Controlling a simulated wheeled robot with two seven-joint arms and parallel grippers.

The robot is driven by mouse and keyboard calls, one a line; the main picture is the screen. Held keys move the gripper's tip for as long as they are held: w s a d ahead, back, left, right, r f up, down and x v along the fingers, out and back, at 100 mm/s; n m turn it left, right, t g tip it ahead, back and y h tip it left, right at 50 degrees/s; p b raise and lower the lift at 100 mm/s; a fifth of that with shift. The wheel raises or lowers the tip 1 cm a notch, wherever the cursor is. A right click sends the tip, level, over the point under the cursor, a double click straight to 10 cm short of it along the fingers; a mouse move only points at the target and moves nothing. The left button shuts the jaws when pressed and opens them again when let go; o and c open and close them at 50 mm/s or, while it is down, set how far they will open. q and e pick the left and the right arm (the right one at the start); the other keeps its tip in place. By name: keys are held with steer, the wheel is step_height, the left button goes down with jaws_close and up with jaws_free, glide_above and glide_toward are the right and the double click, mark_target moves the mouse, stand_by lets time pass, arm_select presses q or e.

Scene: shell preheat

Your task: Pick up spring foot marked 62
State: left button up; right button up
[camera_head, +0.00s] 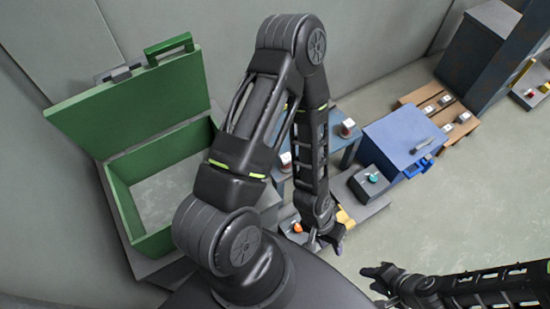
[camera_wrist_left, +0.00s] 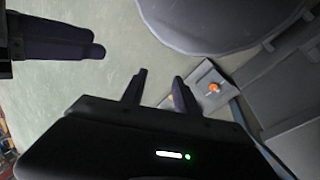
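Small white-and-reddish blocks that may be spring feet show in the head view. One block (camera_head: 347,127) and another block (camera_head: 286,160) are on the blue table (camera_head: 340,150), and several, such as this block (camera_head: 447,100), are on the wooden pallet. No marking is legible, so I cannot tell which is 62. My left gripper (camera_head: 325,247) is open and empty, low in front of the blue table; its parted fingers also show in the left wrist view (camera_wrist_left: 159,90). My right gripper (camera_head: 368,280) looks open and empty, apart from all blocks.
An open green crate (camera_head: 127,205) stands at left. A blue box (camera_head: 400,138) with a grey tool on top stands between table and pallet (camera_head: 421,92). Grey control boxes carry an orange knob (camera_head: 298,227) and a teal knob (camera_head: 373,178).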

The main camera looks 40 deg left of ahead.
arm_select(q)
steer(key=shift+o, duration=0.2)
steer(key=shift+o, duration=0.8)
steer(key=shift+w+f, duration=0.1)
steer(key=o, duration=0.4)
steer(key=shift+m+y, duration=0.6)
steer(key=shift+m, duration=0.2)
steer(key=w+a+f+b, duration=0.4)
steer(key=w+f, duration=0.1)
steer(key=w+a+f+b, duration=0.2)
steer(key=f+b, duration=0.1)
steer(key=shift+w+a, duration=0.3)
steer(key=shift+a, duration=0.05)
steer(key=shift+c, duration=0.2)
steer(key=m+y+b, duration=0.3)
steer(key=m+b, duration=0.1)
steer(key=b, duration=1.1)
glide_above(286, 157)
step_height(286, 157, down, 4)
steer(key=shift+r+g, duration=0.1)
steer(key=shift+g, duration=0.3)
steer(key=shift+r+m, duration=0.15)
steer(key=shift+m, duration=0.15)
